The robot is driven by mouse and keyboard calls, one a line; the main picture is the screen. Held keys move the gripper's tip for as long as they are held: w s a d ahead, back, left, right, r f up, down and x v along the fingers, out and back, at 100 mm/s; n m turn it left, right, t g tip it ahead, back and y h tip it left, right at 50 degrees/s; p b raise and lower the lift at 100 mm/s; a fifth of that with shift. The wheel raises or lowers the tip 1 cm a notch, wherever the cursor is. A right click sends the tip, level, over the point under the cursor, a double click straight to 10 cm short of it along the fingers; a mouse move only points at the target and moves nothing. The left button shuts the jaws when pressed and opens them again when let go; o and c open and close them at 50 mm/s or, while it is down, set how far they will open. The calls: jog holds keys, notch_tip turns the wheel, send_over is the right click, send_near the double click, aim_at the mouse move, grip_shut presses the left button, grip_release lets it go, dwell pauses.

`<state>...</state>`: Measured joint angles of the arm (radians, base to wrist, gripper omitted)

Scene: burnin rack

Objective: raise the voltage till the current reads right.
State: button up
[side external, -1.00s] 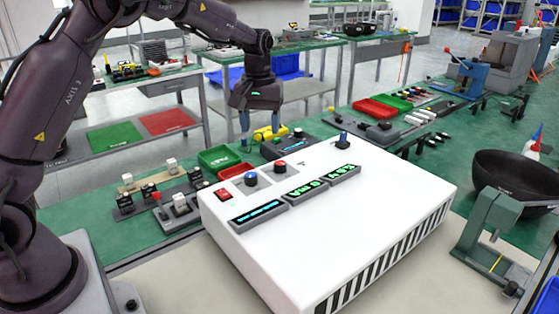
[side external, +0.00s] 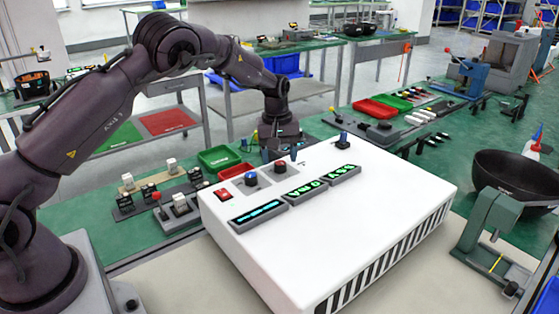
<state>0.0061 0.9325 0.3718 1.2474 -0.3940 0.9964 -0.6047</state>
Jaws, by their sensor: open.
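A white power supply box (side external: 350,220) stands on the bench in the middle of the side view. One display (side external: 257,212) glows cyan; two others, a middle one (side external: 306,190) and a right one (side external: 344,172), show green characters too small to read surely. My gripper (side external: 280,154) is open, pointing down near the red knob at the box's far edge. Whether it touches the knob cannot be told.
A blue-topped post (side external: 343,139) stands at the box's far right edge. Small fixtures (side external: 180,205) and a green tray (side external: 221,158) lie to the left. A black bowl (side external: 515,178) and a green clamp (side external: 490,235) stand on the right.

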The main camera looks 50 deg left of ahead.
jog(key=shift+f, duration=0.95)
jog(key=shift+c, duration=0.2)
jog(key=c, duration=0.9)
jog(key=shift+m, duration=0.3)
jog(key=shift+w+r+m, duration=0.1)
jog(key=shift+w+m, duration=0.05)
jog(key=shift+m, duration=2.45)
